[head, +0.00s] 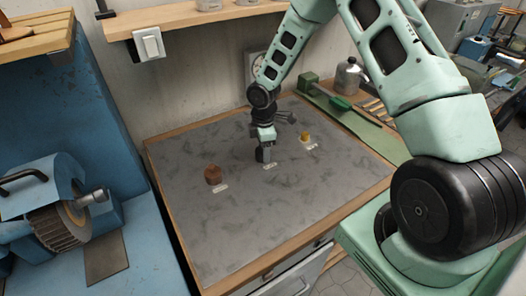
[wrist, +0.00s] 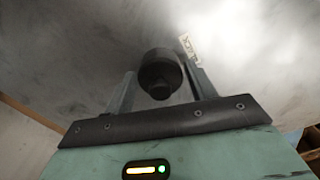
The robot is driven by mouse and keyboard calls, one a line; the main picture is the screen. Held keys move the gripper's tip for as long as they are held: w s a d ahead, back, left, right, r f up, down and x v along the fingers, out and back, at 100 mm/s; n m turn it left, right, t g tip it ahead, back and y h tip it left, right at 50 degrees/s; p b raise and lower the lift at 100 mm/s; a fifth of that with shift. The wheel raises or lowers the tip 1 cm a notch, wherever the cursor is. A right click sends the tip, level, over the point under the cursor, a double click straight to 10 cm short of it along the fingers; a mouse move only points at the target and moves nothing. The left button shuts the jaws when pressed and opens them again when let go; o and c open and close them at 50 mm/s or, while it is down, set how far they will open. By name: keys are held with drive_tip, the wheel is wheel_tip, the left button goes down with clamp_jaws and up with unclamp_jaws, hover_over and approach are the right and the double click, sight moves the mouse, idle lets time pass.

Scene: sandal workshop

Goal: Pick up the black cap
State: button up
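The black cap (wrist: 160,70) shows in the wrist view as a dark round piece with a narrower stub, between the two fingers of my gripper (wrist: 159,76). The fingers stand apart on either side of it, with a visible gap at the left finger; contact at the right finger is unclear. In the head view my gripper (head: 264,146) points down at the middle of the grey worktop, and the dark cap (head: 262,155) is low between its fingers, partly hidden. A small white label (head: 269,166) lies just in front of it.
A brown piece (head: 212,174) stands left on the grey worktop (head: 240,225), and a yellow piece (head: 304,136) stands right, each beside a label. A green tool (head: 341,103) and a metal can (head: 348,76) are at the back right. A grinder (head: 60,222) is at the left. The front worktop is clear.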

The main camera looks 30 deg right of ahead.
drive_tip(key=c, duration=0.5)
drive_tip(key=shift+r, duration=0.1)
wheel_tip(320, 180, up, 10)
drive_tip(key=shift+b, duration=0.9)
drive_tip(key=shift+r+p, duration=1.75)
drive_tip(key=shift+r, duration=0.2)
